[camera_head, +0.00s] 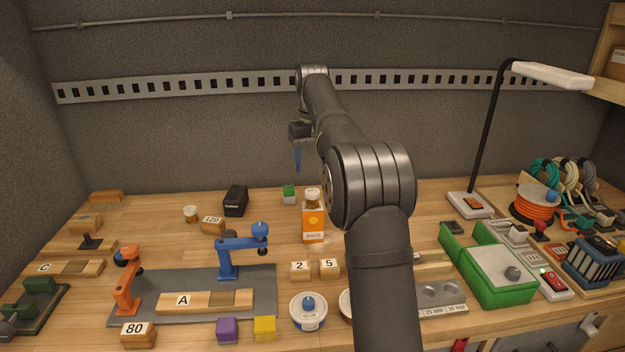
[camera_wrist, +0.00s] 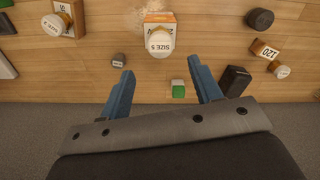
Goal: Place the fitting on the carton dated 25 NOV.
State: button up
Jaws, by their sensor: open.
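My gripper (camera_wrist: 163,86) is open and empty, its two blue fingers spread above the back of the bench. In the head view it (camera_head: 298,156) hangs well above the bench, near the back wall. An orange-and-white juice carton (camera_head: 313,228) stands below it, with an amber white-capped jar (camera_head: 313,196) on top. In the wrist view that cap (camera_wrist: 160,43) reads SIZE 5, above the carton (camera_wrist: 162,17). Another white cap (camera_wrist: 52,25) sits by a labelled tan block (camera_wrist: 66,9). No date is legible, and I cannot tell which thing is the fitting.
A green-and-white cube (camera_head: 289,194) and a black case (camera_head: 235,200) stand near the carton. Blocks marked 2 (camera_head: 300,270) and 5 (camera_head: 329,269) stand in front. A blue clamp (camera_head: 240,250) stands left; a lamp (camera_head: 475,204) and green box (camera_head: 495,272) stand right.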

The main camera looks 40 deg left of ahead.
aim_at(313, 191)
jog(key=shift+r, duration=1.3)
notch_tip(313, 191, down, 12)
jog(key=shift+r, duration=1.8)
